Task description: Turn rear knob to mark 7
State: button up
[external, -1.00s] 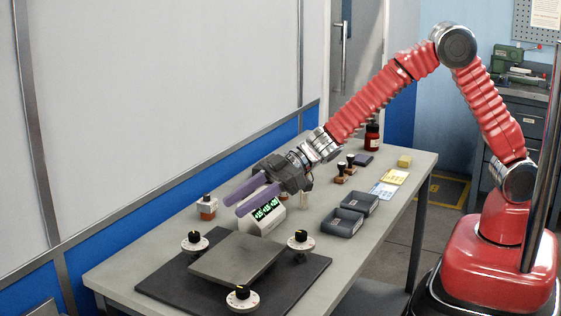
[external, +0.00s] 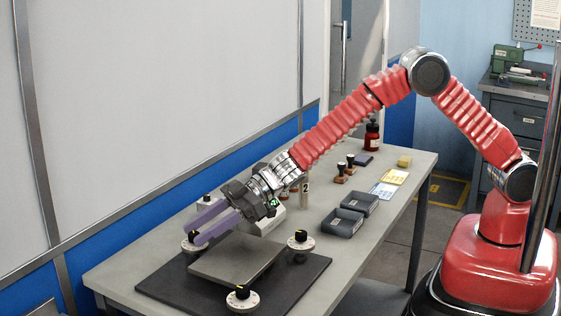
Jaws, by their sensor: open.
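Three black knobs on pale round dials stand around a grey square plate (external: 235,259) on a dark mat (external: 165,287). One is the left knob (external: 189,247), one the right knob (external: 301,240), one the front knob (external: 242,297). The picture does not label which is the rear one. My gripper (external: 197,224) is open, its purple fingers pointing down-left with their tips at the left knob and partly covering it. I cannot tell whether they touch it. The dial marks are too small to read.
A pale display box (external: 268,222) stands behind the plate, mostly hidden by my gripper. A small bottle (external: 207,203) is just behind the fingers. Two grey trays (external: 342,222), stamps (external: 340,174), cards (external: 383,190) and a red bottle (external: 372,136) lie further right.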

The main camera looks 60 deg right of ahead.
jog(key=shift+c, duration=0.2)
grip_shut()
dwell(0.4)
jog(key=shift+s+a+m+t+h, duration=0.15)
jog(key=shift+m+t+h, duration=0.8)
jog(key=shift+m, duration=0.2)
jog(key=shift+s+a+m+t+h, duration=0.15)
jog(key=shift+m+t+h, duration=0.7)
jog(key=shift+m+t, duration=0.25)
jog(key=shift+s+a+r+m+t+h, duration=0.15)
jog(key=shift+m+t+h, duration=0.45)
jog(key=shift+m+h, duration=0.55)
jog(key=shift+w+a+f+m+t+h, duration=0.15)
jog(key=shift+m+t+h, duration=0.4)
jog(key=shift+m+h, duration=0.55)
jog(key=shift+s+r, duration=0.1)
jog(key=shift+r, duration=0.05)
jog(key=shift+o, duration=0.2)
grip_release()
jog(key=shift+s, duration=0.1)
jog(key=v, duration=1.3)
jog(key=shift+s+d, duration=0.1)
jog(key=shift+s, duration=0.1)
